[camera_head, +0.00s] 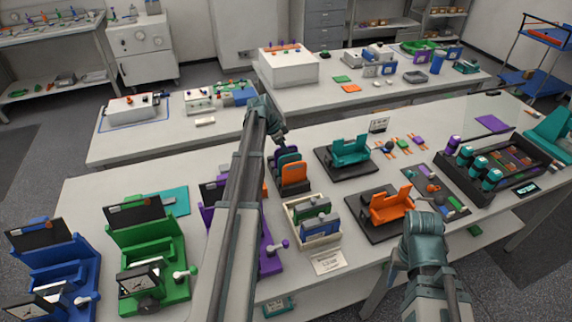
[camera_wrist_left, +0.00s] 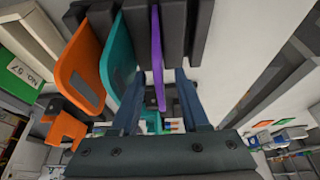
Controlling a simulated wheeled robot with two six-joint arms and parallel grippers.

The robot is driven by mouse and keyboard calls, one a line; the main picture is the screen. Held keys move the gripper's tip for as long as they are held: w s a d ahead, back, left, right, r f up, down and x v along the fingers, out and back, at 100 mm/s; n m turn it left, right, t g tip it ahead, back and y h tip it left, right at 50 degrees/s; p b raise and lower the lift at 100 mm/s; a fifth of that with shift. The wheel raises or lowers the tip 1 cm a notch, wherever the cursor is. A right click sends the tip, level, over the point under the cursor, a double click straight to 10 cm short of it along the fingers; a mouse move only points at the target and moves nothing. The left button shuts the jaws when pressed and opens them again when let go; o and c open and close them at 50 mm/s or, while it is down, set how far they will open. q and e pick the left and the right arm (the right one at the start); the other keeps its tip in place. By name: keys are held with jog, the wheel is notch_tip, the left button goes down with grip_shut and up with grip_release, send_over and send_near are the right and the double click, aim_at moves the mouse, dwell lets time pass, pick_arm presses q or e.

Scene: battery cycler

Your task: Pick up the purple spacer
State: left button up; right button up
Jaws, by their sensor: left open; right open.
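The purple spacer (camera_wrist_left: 157,58) is a thin upright plate in a dark slotted rack (camera_wrist_left: 206,22), beside a teal plate (camera_wrist_left: 119,68) and an orange plate (camera_wrist_left: 79,66). My left gripper (camera_wrist_left: 160,82) is open, with one finger on each side of the purple spacer's lower end; I cannot tell whether they touch it. In the head view my left gripper (camera_head: 281,136) is at the back of the rack, where the orange plate (camera_head: 293,174) faces front; the purple spacer is mostly hidden there. My right gripper (camera_head: 424,222) is over the table front, beside an orange fixture; its fingertips are hard to make out.
A cream box (camera_head: 314,240) with green and blue plates stands just in front of the rack. The teal fixture (camera_head: 350,150) and orange fixture (camera_head: 390,206) stand to the right. Blue (camera_head: 62,262) and green (camera_head: 165,248) stations fill the left. A black tray (camera_head: 462,188) is at right.

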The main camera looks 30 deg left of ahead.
pick_arm(q)
jog(key=b+x, duration=0.1)
jog(key=x, duration=0.1)
jog(key=shift+w+f, duration=0.1)
jog(key=shift+f, duration=0.25)
jog(key=shift+r, duration=0.1)
grip_shut()
